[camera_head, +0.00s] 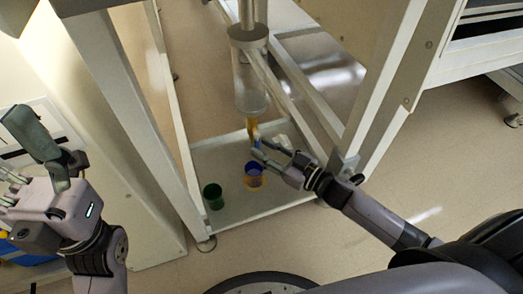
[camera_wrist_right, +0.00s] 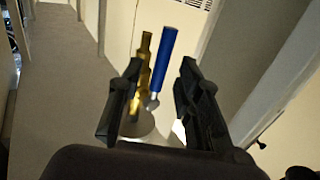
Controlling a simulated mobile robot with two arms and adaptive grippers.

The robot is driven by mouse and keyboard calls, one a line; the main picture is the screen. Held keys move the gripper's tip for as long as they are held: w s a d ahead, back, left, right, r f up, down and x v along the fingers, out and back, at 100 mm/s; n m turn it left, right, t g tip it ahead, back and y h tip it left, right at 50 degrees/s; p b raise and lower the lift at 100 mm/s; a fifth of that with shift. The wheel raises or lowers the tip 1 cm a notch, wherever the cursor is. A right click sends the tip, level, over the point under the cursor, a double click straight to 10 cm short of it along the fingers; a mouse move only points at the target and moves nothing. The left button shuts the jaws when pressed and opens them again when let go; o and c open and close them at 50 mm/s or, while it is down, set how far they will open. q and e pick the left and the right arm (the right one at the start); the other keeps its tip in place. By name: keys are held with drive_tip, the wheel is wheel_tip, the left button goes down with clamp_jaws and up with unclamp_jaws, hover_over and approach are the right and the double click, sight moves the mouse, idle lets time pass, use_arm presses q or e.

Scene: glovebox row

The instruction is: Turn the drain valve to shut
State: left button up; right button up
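The drain valve has a brass body (camera_head: 251,125) below a clear cylinder (camera_head: 250,92) in the head view. In the right wrist view the brass body (camera_wrist_right: 145,72) stands beside a long blue lever (camera_wrist_right: 163,60), which runs nearly along it. My right gripper (camera_head: 261,150) is at the valve in the head view. In the wrist view its two fingers (camera_wrist_right: 160,68) are apart, with the lever and brass body showing in the gap; I cannot tell any contact. My left gripper (camera_head: 11,146) is open and empty at the far left, away from the valve.
A pale tray-like shelf (camera_head: 234,211) lies under the valve, between the frame legs. A green cup (camera_head: 213,196) and a blue-and-orange cup (camera_head: 253,178) stand on it. White frame posts (camera_head: 125,105) flank the valve. Open floor (camera_head: 455,180) lies to the right.

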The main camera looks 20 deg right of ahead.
drive_tip(key=shift+w+a, duration=0.35)
drive_tip(key=shift+w, duration=0.15)
drive_tip(key=shift+c, duration=0.6)
clamp_jaws()
